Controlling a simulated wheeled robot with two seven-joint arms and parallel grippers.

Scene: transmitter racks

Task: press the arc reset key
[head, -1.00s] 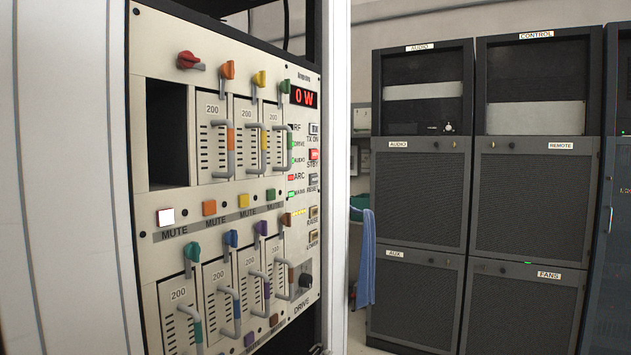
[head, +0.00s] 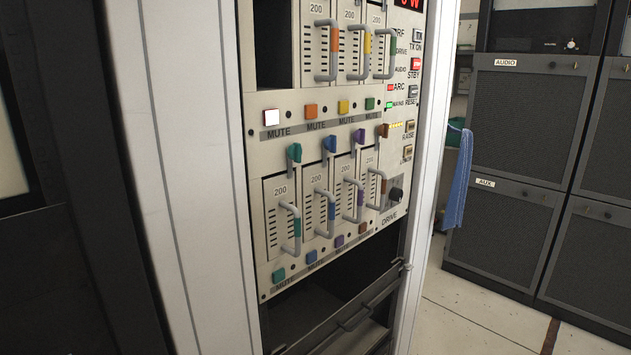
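The reset key (head: 412,91) is a small grey key with a RESET label under it, in the right-hand column of the transmitter panel (head: 262,122) in the head view. The ARC light (head: 390,87) to its left glows red beside its label. The MAINS light (head: 389,103) below that glows green. The STBY key (head: 416,64) above the reset key is lit red, and the TX ON key (head: 418,35) above that is unlit. Neither of my grippers is in view.
A drive knob (head: 396,194) and module handles (head: 297,232) stick out of the panel. A drawer-like shelf (head: 350,320) is below. White cabinet frame (head: 425,200) borders the panel. Dark racks (head: 510,130) and a blue cloth (head: 458,180) are at right. Floor (head: 480,320) shows clear between.

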